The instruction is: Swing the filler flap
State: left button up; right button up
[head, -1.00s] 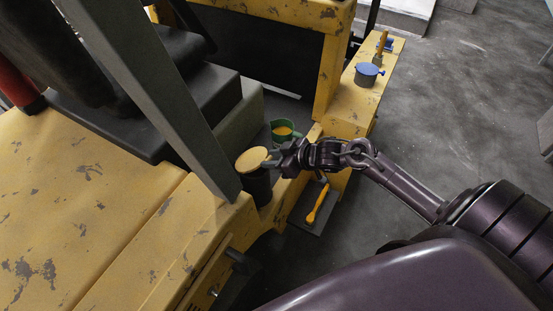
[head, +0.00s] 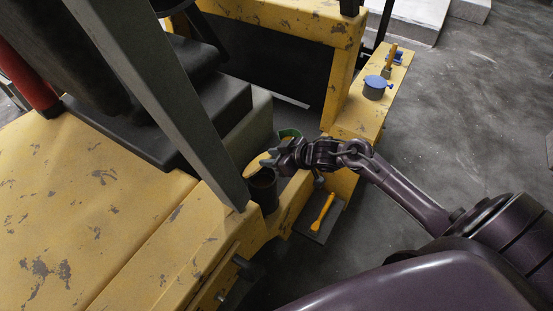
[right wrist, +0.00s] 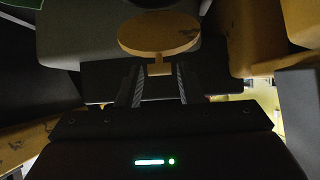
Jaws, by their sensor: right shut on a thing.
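The filler flap (head: 256,164) is a round yellow disc at the far side of a dark cylindrical filler neck (head: 264,193). The neck's dark mouth shows uncovered. My right gripper (head: 277,160) is beside the flap, partly hiding it. In the right wrist view the flap (right wrist: 158,33) shows its face and a small tab, and the fingers of my right gripper (right wrist: 158,85) are shut on that tab. My left gripper is not in view.
A green container (head: 289,134) stands just behind my right gripper. A yellow-handled tool (head: 323,211) lies on a dark step below. A grey pot with a blue lid (head: 376,87) stands on the yellow ledge (head: 352,122). A grey post (head: 165,100) rises left of the neck.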

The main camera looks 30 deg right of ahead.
jog(key=shift+w+r, duration=0.15)
jog(key=shift+r, duration=0.05)
jog(key=shift+w+a+r, duration=0.3)
jog(key=shift+w+r, duration=0.15)
jog(key=shift+w+a+r+p, duration=0.45)
jog(key=shift+w+a+p, duration=0.1)
jog(key=shift+w, duration=0.4)
jog(key=w+a, duration=0.1)
jog(key=w+a+r, duration=0.1)
jog(key=w, duration=0.1)
jog(key=shift+w, duration=0.1)
